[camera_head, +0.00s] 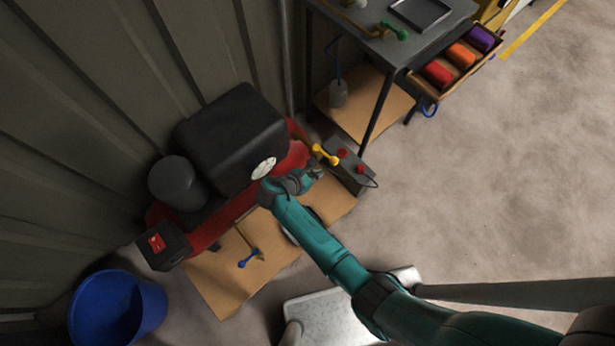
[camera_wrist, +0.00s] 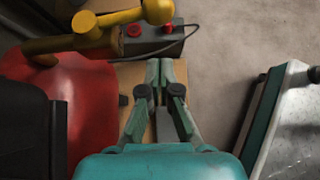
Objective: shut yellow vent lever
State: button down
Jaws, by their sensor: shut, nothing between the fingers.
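The yellow vent lever (camera_head: 325,155) sits at the right end of the red tank (camera_head: 296,158), on the machine by the wall. In the wrist view the lever (camera_wrist: 122,17) lies across the top left, with a round knob at its right end and a brass-coloured body at its left. My gripper (camera_wrist: 166,64) is shut and empty, below and to the right of the lever in that view, apart from it in the picture. In the head view my gripper (camera_head: 312,174) is just below the lever; its fingertips are small there.
A grey box with red buttons (camera_head: 348,172) stands right beside the lever, with a cable. A blue bucket (camera_head: 118,308) stands at lower left. A workbench (camera_head: 440,35) with an open drawer is above right.

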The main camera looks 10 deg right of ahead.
aim_at(327, 156)
jog(key=shift+w+d+r, duration=0.25)
jog(key=shift+w+d, duration=0.15)
jog(key=shift+d, duration=0.35)
jog(key=shift+w+d+r, duration=0.2)
jog(key=shift+w+d, duration=0.15)
jog(key=shift+d, duration=0.35)
jog(key=shift+d, duration=0.15)
